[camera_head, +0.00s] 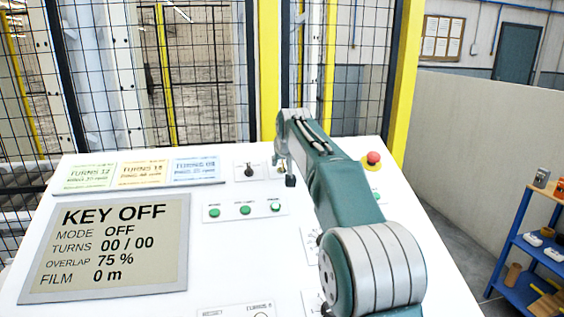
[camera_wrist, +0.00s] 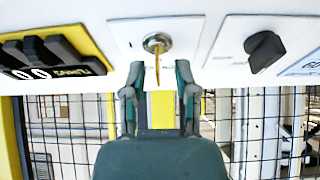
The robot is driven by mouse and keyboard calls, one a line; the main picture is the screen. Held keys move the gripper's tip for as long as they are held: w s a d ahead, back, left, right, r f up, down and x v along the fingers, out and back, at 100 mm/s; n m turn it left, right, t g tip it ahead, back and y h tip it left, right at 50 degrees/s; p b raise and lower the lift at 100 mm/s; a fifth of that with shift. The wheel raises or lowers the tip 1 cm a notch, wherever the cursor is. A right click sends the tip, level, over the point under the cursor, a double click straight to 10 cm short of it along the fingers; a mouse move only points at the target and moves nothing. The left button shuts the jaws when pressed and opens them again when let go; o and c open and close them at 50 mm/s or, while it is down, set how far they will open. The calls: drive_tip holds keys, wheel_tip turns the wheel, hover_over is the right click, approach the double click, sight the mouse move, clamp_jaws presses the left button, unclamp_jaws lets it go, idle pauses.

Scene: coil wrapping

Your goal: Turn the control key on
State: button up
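The control key (camera_wrist: 156,47) is a thin yellowish piece standing in a round silver lock on a white plate, at the top centre of the wrist view. In the head view it is mostly hidden by my arm. My gripper (camera_wrist: 158,82) is open, its two fingers apart with nothing between them. In the wrist view the fingertips lie just below the lock, one to each side of the key's line, with no clear contact. In the head view my gripper (camera_head: 287,176) is over the upper middle of the white panel. The screen (camera_head: 110,250) reads KEY OFF, MODE OFF.
A black knob (camera_wrist: 265,50) is beside the lock and also shows in the head view (camera_head: 248,171). A red emergency button (camera_head: 373,158) is right of my arm. Green buttons (camera_head: 245,210) sit below the knob. A mesh fence (camera_head: 210,80) stands behind the panel.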

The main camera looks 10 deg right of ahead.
clamp_jaws()
drive_tip(key=shift+m, duration=0.3)
drive_tip(key=m+h, duration=0.1)
drive_tip(key=m, duration=0.2)
drive_tip(key=shift+m+h, duration=0.3)
drive_tip(key=shift+m, duration=0.1)
drive_tip(key=m+g+h, duration=0.1)
drive_tip(key=m, duration=0.2)
drive_tip(key=shift+d+m, duration=0.1)
drive_tip(key=shift+m, duration=0.3)
drive_tip(key=m+g+h, duration=0.1)
drive_tip(key=m, duration=0.3)
drive_tip(key=shift+d+m, duration=0.1)
drive_tip(key=shift+m, duration=0.2)
drive_tip(key=shift+m+g, duration=0.5)
drive_tip(key=shift+m, duration=0.6)
drive_tip(key=shift+s+f+m+h, duration=0.15)
drive_tip(key=shift+m+h, duration=0.15)
drive_tip(key=shift+m, duration=0.2)
